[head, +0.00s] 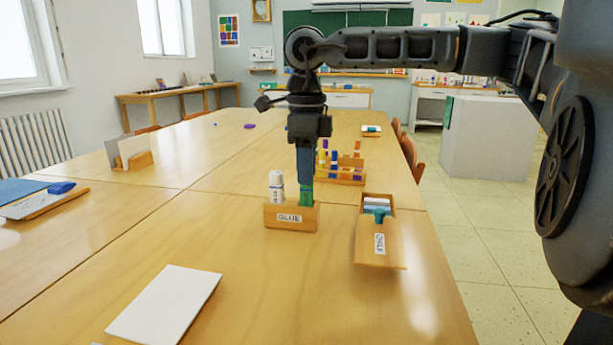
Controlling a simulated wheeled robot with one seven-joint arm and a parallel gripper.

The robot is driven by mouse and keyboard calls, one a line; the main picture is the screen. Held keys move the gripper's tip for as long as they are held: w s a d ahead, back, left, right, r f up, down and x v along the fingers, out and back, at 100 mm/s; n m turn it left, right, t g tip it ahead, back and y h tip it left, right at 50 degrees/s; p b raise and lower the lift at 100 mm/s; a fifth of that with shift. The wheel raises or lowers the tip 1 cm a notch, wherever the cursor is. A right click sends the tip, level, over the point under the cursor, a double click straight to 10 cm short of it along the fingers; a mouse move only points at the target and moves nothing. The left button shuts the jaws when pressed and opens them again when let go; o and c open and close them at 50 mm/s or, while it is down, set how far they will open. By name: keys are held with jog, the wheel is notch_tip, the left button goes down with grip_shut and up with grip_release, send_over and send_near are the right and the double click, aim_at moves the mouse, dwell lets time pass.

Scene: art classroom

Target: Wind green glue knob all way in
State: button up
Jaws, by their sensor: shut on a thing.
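The wooden glue holder (290,218), labelled GLUE, stands on the long table. A green glue stick (306,196) stands upright in its right part. My gripper (305,180) points straight down over this stick and is shut on its top end, where the knob is. The fingers hide the knob, so I cannot tell how far in it is. A white glue stick (276,187) with a pale cap stands in the left part of the holder, apart from my fingers.
A wooden chalk box (378,240) with its lid tilted stands to the right, near the table edge. A rack of coloured pieces (341,178) is behind the holder. A white sheet (166,303) lies in front.

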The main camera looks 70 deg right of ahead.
jog(key=n, duration=0.4)
jog(key=o, duration=1.5)
jog(key=m+b, duration=0.3)
jog(key=m, duration=0.2)
jog(key=shift+f, duration=0.1)
jog(key=m+b, duration=0.2)
jog(key=m, duration=0.3)
jog(key=shift+m+b, duration=0.4)
jog(key=shift+m, duration=0.2)
